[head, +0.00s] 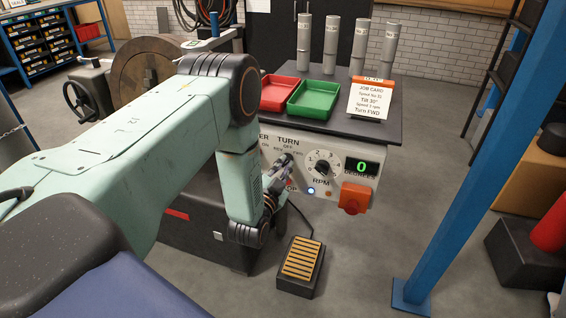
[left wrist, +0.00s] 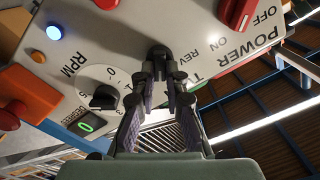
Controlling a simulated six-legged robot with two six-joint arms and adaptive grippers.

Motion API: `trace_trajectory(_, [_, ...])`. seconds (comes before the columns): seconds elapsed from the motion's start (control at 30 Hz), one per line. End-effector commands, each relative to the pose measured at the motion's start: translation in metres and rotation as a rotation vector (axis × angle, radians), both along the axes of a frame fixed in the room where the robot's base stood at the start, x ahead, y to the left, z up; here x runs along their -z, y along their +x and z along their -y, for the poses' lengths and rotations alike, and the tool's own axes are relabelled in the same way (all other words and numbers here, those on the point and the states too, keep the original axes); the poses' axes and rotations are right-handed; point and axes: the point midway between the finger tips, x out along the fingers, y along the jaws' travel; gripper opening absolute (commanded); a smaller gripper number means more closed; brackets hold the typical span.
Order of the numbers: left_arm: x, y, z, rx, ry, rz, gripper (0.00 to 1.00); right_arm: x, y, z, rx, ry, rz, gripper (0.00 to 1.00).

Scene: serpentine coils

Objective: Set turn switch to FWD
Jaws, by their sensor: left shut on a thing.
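The grey control panel (head: 335,148) carries the TURN switch (head: 285,158), a small dark knob with REV, OFF and FWD lettering around it. My left gripper (head: 278,172) reaches it from the front. In the left wrist view, my left gripper's fingers (left wrist: 166,88) are closed on the black knob of the TURN switch (left wrist: 158,51). REV shows beside the knob, and FWD is hidden there. I cannot tell which way the knob points. My right gripper is not in view.
Beside the switch are the RPM dial (head: 322,168), a display (head: 362,167) reading 0 and an orange-red button (head: 354,198). The red POWER knob (left wrist: 238,14) is close by. A foot pedal (head: 301,264) lies below; a blue post (head: 478,150) stands right.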

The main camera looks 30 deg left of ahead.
Motion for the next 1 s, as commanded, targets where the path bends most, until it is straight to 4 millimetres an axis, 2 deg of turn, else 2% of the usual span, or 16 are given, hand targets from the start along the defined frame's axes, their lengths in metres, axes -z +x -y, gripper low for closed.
trace_trajectory(0.3, [0.0012,-0.0004,0.0001,-0.001,0.082,-0.023,0.0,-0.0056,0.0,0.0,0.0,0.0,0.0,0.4])
trace_trajectory(0.73, [0.0016,-0.0005,-0.0002,-0.002,0.091,-0.024,0.0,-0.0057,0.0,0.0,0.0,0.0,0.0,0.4])
trace_trajectory(0.77, [0.0016,-0.0005,-0.0002,-0.002,0.091,-0.024,0.14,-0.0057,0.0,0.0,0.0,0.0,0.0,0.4])
trace_trajectory(1.0, [0.001,-0.0003,-0.0002,-0.001,0.089,-0.023,0.34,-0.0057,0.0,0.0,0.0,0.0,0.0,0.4])
